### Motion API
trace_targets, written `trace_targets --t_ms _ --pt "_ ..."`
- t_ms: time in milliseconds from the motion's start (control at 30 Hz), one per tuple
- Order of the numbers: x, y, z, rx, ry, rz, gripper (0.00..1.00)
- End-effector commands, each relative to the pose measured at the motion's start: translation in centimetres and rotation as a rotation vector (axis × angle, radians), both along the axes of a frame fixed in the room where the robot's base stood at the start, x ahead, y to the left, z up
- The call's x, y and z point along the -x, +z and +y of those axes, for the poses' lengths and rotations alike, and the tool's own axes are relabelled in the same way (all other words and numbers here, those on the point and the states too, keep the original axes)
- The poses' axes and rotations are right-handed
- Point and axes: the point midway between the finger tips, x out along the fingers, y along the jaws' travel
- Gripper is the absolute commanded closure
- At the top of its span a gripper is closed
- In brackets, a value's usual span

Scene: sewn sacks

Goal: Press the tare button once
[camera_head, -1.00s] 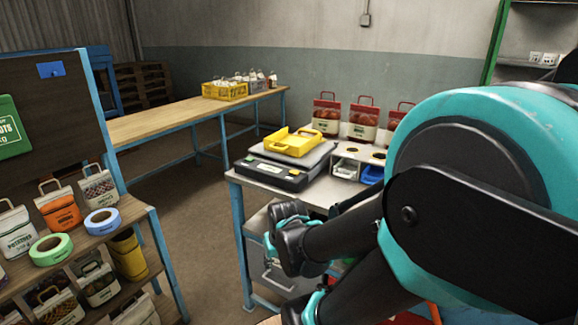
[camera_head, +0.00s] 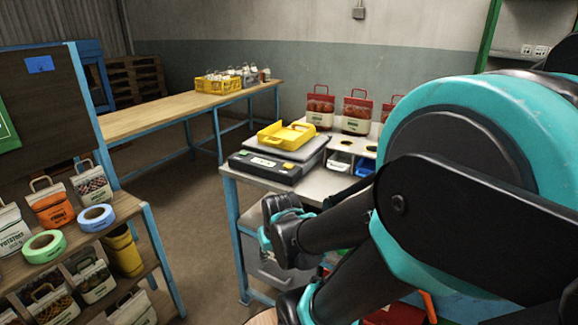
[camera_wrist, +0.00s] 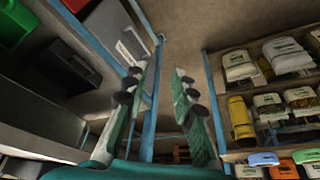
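The scale (camera_head: 308,152) stands on the grey bench at the centre of the head view, with a black control panel (camera_head: 247,160) along its front. A small yellow-green button shows at the panel's right end (camera_head: 288,166); its label is too small to read. A yellow open tray (camera_head: 268,138) sits on the scale's plate. My gripper is folded low in front of the bench in the head view, apart from the scale. In the wrist view my gripper (camera_wrist: 158,75) has its two fingers spread with nothing between them. I cannot make out the scale in the wrist view.
Red-topped sacks (camera_head: 320,107) and a white holder (camera_head: 345,150) with tape rolls and bins stand beside the scale. A shelf (camera_head: 125,206) with sacks and tape is at left. A long wooden table (camera_head: 165,118) is behind. Floor between shelf and bench is clear.

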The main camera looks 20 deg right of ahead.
Motion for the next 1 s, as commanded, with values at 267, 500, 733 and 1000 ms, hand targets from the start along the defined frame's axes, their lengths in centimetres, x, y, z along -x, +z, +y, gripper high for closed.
trace_targets --t_ms 267,500,733,1000 --pt "0.0 0.0 0.0 0.0 0.0 0.0 1.0" --pt "0.0 0.0 0.0 0.0 0.0 0.0 1.0" --pt "0.0 0.0 0.0 0.0 0.0 0.0 1.0" --pt "0.0 0.0 0.0 0.0 0.0 0.0 1.0"
